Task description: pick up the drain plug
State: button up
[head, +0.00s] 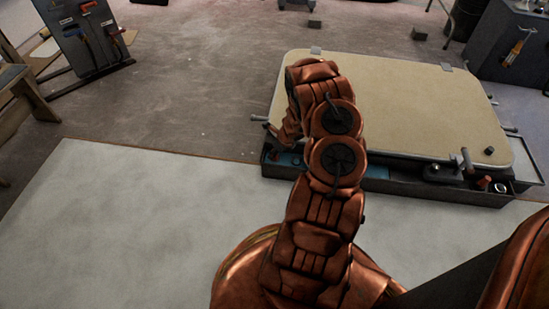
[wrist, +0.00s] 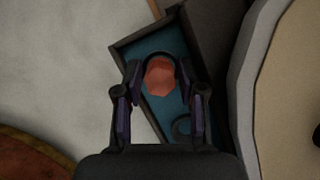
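An orange-red, many-sided piece (wrist: 160,77), which may be the drain plug, shows in the wrist view over a blue-lined tray compartment (wrist: 152,48). A dark rim curves around its far side. My gripper (wrist: 159,70) is open, with one finger on each side of the piece. I cannot tell whether the fingertips touch it or how far above it they are. In the head view my arm hides most of the gripper and this piece. The blue compartment shows there in part (head: 289,159), at the left end of a dark tray.
A dark ring (wrist: 182,127) lies in the same compartment. A large beige-topped platform (head: 400,105) stands just behind the tray, with a small black knob-like piece (head: 489,150) on it. The pale floor (head: 120,230) at left is clear.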

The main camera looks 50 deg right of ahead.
jog(key=shift+c, duration=0.2)
grip_shut()
jog(key=shift+r, duration=0.1)
notch_tip(320, 180, up, 3)
jog(key=shift+p, duration=0.8)
jog(key=shift+s+a+r, duration=0.1)
jog(key=shift+r, duration=0.15)
jog(key=s+a, duration=0.3)
jog(key=s, duration=0.4)
jog(key=s+a+r, duration=0.1)
jog(key=s+a, duration=0.2)
jog(key=s, duration=0.4)
jog(key=shift+a+r+p, duration=0.15)
jog(key=shift+a+p, duration=0.15)
jog(key=shift+p, duration=0.15)
jog(key=shift+s, duration=0.1)
